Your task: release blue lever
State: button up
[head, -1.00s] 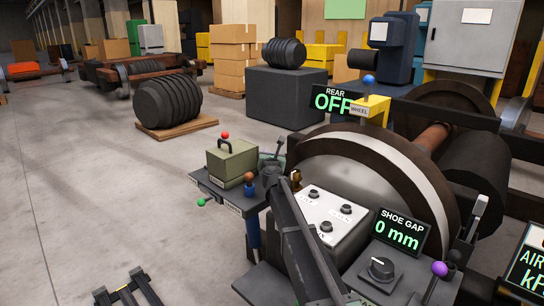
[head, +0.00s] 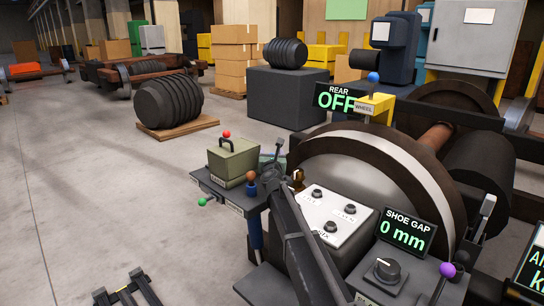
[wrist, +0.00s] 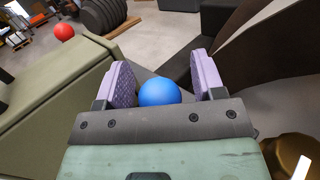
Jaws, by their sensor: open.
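In the wrist view, a blue ball knob (wrist: 159,92) sits low between the two purple finger pads of my gripper (wrist: 160,72). The jaws are apart, with a small gap visible at each side of the knob. The lever's stem below the knob is hidden by the gripper. In the head view my dark arm reaches up to the right of the olive box (head: 232,160), and I cannot make out this knob there. Another blue knob (head: 373,77) stands on the yellow WHEEL block (head: 376,107), away from my gripper.
The olive box with a red knob (head: 227,134) stands close left of my gripper. A white button panel (head: 325,218), the SHOE GAP display (head: 406,232) reading 0 mm and a purple knob (head: 447,270) are to the right. Open floor (head: 80,200) lies left.

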jog(key=s, duration=0.7)
jog(key=s+f+b, duration=0.1)
jog(key=s, duration=0.2)
jog(key=shift+s+a, duration=0.35)
jog(key=shift+s, duration=0.05)
